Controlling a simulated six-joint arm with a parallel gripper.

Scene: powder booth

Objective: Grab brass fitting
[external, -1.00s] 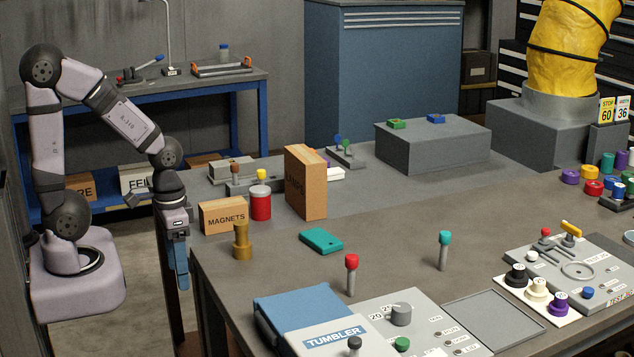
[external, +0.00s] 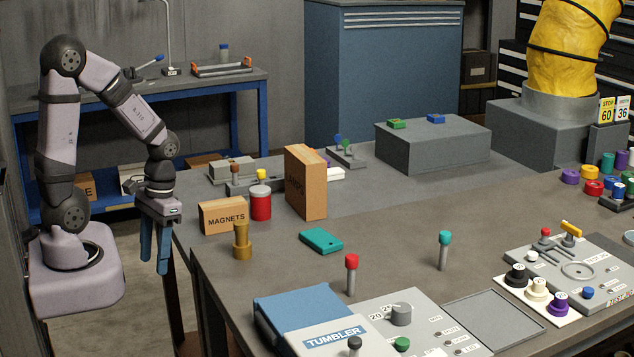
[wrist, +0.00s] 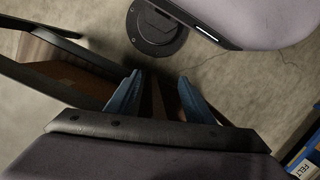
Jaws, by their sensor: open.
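The brass fitting (external: 241,241) stands upright on the table near its left edge, in front of the MAGNETS box. My gripper (external: 156,268) is left of the fitting, off the table's left edge, with its blue fingers pointing down. The fingers are apart, with nothing between them. In the wrist view my open gripper (wrist: 155,92) shows over the floor and the table's edge. The fitting is not visible in the wrist view.
The MAGNETS box (external: 223,215), a red canister (external: 260,203) and a tall cardboard box (external: 306,182) stand behind the fitting. A teal case (external: 321,240) lies to its right. The TUMBLER unit (external: 318,312) is in front. The table around the fitting's left side is clear.

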